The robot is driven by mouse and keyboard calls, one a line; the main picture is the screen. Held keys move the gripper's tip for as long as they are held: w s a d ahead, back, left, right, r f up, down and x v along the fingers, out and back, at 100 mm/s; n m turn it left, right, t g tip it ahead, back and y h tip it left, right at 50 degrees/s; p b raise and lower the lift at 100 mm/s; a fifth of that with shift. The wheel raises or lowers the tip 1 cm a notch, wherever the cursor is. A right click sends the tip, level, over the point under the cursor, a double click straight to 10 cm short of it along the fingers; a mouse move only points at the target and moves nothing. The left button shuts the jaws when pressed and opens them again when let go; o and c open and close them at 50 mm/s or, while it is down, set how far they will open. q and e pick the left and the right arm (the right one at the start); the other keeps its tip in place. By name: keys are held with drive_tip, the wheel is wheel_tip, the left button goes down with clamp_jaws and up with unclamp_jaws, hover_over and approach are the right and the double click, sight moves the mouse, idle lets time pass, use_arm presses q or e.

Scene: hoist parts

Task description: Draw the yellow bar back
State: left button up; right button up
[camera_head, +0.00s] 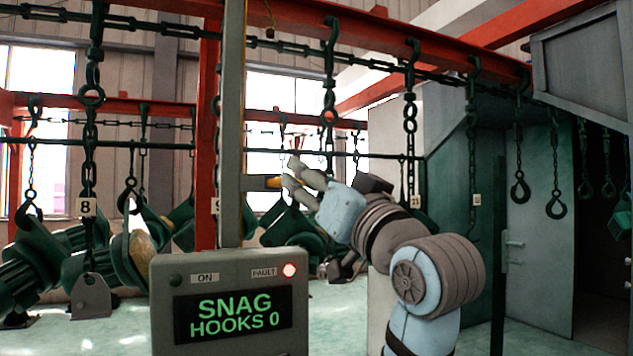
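The yellow bar (262,183) is a short piece with a dark part. It sticks out to the right from the grey post (231,125) above the control box. My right gripper (289,173) reaches in from the lower right, and its fingertips are apart at the bar's right end. The lower fingertip overlaps or nearly meets the bar's end; I cannot tell if they touch. Nothing shows held between the fingers. My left gripper is not in view.
The control box (229,268) reads "SNAG HOOKS 0", with its red FAULT light lit. Dark green machinery (35,265) fills the left.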

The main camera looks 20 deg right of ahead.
drive_tip(key=v, duration=1.2)
drive_tip(key=shift+w+a, duration=0.1)
